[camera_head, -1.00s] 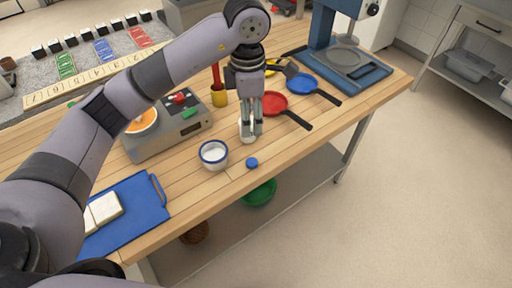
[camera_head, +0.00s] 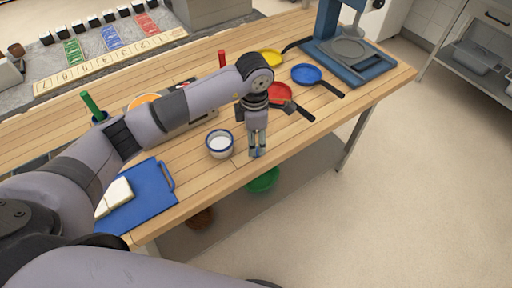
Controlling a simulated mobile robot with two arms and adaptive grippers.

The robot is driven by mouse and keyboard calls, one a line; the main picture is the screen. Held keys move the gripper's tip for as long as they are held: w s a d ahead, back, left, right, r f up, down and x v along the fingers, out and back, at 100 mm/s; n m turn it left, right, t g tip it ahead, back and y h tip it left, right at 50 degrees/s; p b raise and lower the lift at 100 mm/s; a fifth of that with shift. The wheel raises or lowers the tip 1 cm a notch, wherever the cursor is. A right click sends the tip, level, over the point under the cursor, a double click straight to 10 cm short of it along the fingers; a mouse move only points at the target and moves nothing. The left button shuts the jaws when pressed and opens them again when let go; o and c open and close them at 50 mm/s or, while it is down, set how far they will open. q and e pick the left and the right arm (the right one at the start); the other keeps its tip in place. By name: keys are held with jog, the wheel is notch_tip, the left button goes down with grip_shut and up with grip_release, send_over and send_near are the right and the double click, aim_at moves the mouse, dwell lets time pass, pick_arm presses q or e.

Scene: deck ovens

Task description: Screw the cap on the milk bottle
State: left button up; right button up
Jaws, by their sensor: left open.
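My left gripper (camera_head: 257,152) points down near the front edge of the wooden table, to the right of a white bowl with a blue rim. Its jaws are open, with the fingertips low at the tabletop. A little blue shows between the fingertips, where the small blue cap lay; I cannot make out its full outline or whether the fingers touch it. I cannot make out the milk bottle; my gripper and arm cover the table behind. My right gripper is not in view.
The bowl (camera_head: 220,145) stands close on the left. A blue board (camera_head: 152,198) with white pieces lies farther left. Red (camera_head: 280,92) and blue (camera_head: 306,73) pans lie behind on the right. A blue machine (camera_head: 372,68) stands at the far right end. A green bowl (camera_head: 263,180) is below the tabletop.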

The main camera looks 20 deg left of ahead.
pick_arm(q)
jog(key=shift+f, duration=0.25)
jog(key=shift+w+f+p, duration=0.1)
jog(key=shift+f+p, duration=0.3)
jog(key=shift+p, duration=0.1)
jog(key=f, duration=0.1)
jog(key=f+p, duration=0.1)
jog(key=f, duration=0.1)
jog(key=shift+w+d+f+p, duration=0.1)
jog(key=shift+w+f+p, duration=0.2)
jog(key=shift+f, duration=0.4)
jog(key=shift+c, duration=0.6)
jog(key=c, duration=0.7)
